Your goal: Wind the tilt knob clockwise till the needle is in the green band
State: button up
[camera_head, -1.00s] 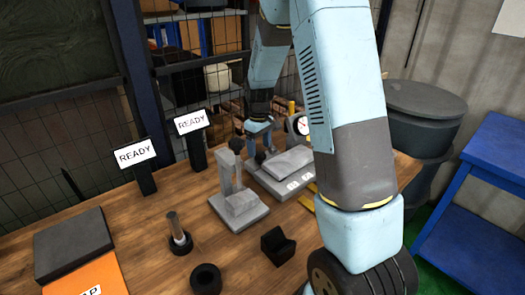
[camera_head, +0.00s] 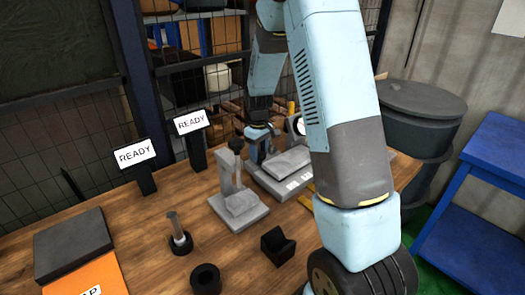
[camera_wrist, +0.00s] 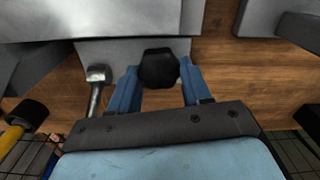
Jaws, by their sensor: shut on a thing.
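In the wrist view, my gripper (camera_wrist: 160,85) is shut on a black lobed knob (camera_wrist: 159,67), with a blue finger on each side. The knob sits at the edge of a grey metal block (camera_wrist: 120,52). In the head view, my gripper (camera_head: 260,146) is at the far left end of a low grey machine (camera_head: 285,165); the knob there is hard to make out. A round white dial (camera_head: 300,126) stands behind that machine. My arm covers much of its face, so the needle and green band cannot be read.
A second grey fixture with an upright post (camera_head: 229,178) stands close to the left. Two READY signs (camera_head: 136,153) (camera_head: 191,122) stand behind. A peg on a black base (camera_head: 179,236), a black ring (camera_head: 205,279) and a black block (camera_head: 277,245) lie in front.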

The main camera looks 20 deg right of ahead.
aim_at(259, 153)
jog(key=shift+d, duration=0.15)
jog(key=shift+c, duration=1.4)
jog(key=shift+w+d+m, duration=0.1)
jog(key=shift+m, duration=2.3)
jog(key=o, duration=1.1)
jog(key=shift+c, duration=0.2)
notch_tip(259, 153, up, 14)
jog(key=shift+f, duration=0.15)
